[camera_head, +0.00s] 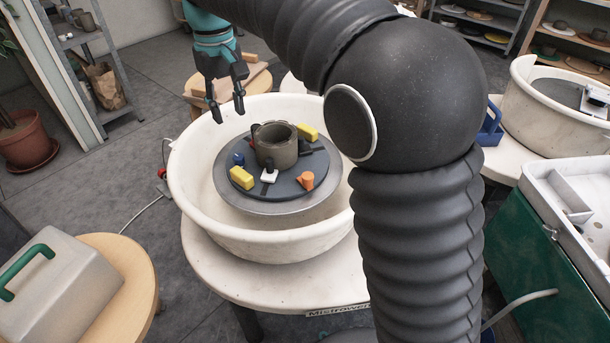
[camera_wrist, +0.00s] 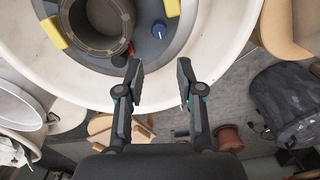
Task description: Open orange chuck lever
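The orange chuck lever (camera_head: 305,181) sits at the front right of the dark round chuck (camera_head: 287,189), which lies on the wheel head. A grey-brown clay pot (camera_head: 276,146) stands upright in the chuck's middle, and also shows in the wrist view (camera_wrist: 93,42). My gripper (camera_head: 229,112) is open and empty, above the back left rim of the white splash pan (camera_head: 200,212), apart from the lever. In the wrist view its spread fingers (camera_wrist: 160,70) hang over the pan rim. The orange lever is not visible there.
Yellow blocks (camera_head: 242,177), a blue knob (camera_head: 238,159) and a white block (camera_head: 269,176) sit around the pot. A stool with a grey, green-handled case (camera_head: 60,290) stands at the front left. Another wheel (camera_head: 565,105) stands at the right. My arm hides the area right of the pan.

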